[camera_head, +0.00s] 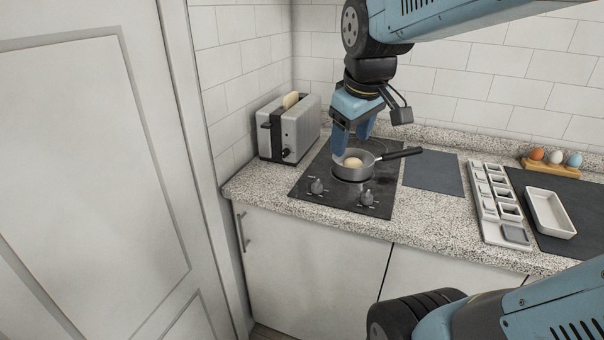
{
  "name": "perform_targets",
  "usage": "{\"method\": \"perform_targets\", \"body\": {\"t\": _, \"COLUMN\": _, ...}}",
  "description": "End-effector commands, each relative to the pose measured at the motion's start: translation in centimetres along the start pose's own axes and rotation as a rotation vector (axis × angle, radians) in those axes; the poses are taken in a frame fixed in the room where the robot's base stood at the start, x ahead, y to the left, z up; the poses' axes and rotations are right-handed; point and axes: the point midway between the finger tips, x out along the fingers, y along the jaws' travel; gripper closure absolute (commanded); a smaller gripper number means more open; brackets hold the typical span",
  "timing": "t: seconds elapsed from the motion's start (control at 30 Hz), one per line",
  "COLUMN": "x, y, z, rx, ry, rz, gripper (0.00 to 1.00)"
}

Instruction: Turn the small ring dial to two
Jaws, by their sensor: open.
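Two dials stand on the front part of the black cooktop (329,198): a left dial (317,186) and a right dial (367,198). Their markings are too small to read, and I cannot tell which one is the small ring dial. A grey pan (374,155) sits on the cooktop behind the dials, with a pale round thing (353,163) in it that looks like an egg. My gripper (353,150) is open and points down at the pan's left and back side, apart from both dials. Its fingertips are partly hidden by or close to the pan rim.
A toaster (297,130) with bread stands left of the cooktop. The pan's black handle (403,153) sticks out to the right. A dark mat (433,172), a compartment tray (490,205), a white dish (550,212) and an egg holder (553,168) lie to the right. The counter's front strip is clear.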

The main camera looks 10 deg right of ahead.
Motion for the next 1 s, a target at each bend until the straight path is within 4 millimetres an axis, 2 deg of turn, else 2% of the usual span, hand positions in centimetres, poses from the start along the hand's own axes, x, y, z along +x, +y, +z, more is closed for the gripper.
{"method": "perform_targets", "body": {"t": 0.1, "x": 1.6, "y": 1.1, "z": -2.5, "rx": -0.168, "ry": -0.051, "rz": -0.02, "gripper": 0.38}}
{"method": "perform_targets", "body": {"t": 0.37, "x": 5.8, "y": 3.3, "z": -7.3, "rx": -0.55, "ry": -0.131, "rz": -0.103, "gripper": 0.38}}
{"method": "perform_targets", "body": {"t": 0.6, "x": 10.8, "y": 5.2, "z": -11.2, "rx": -0.892, "ry": -0.16, "rz": -0.218, "gripper": 0.38}}
{"method": "perform_targets", "body": {"t": 0.8, "x": 14.7, "y": 6.3, "z": -13.4, "rx": -1.121, "ry": -0.15, "rz": -0.309, "gripper": 0.38}}
{"method": "perform_targets", "body": {"t": 1.0, "x": 16.7, "y": 6.9, "z": -14.4, "rx": -1.236, "ry": -0.133, "rz": -0.356, "gripper": 0.38}}
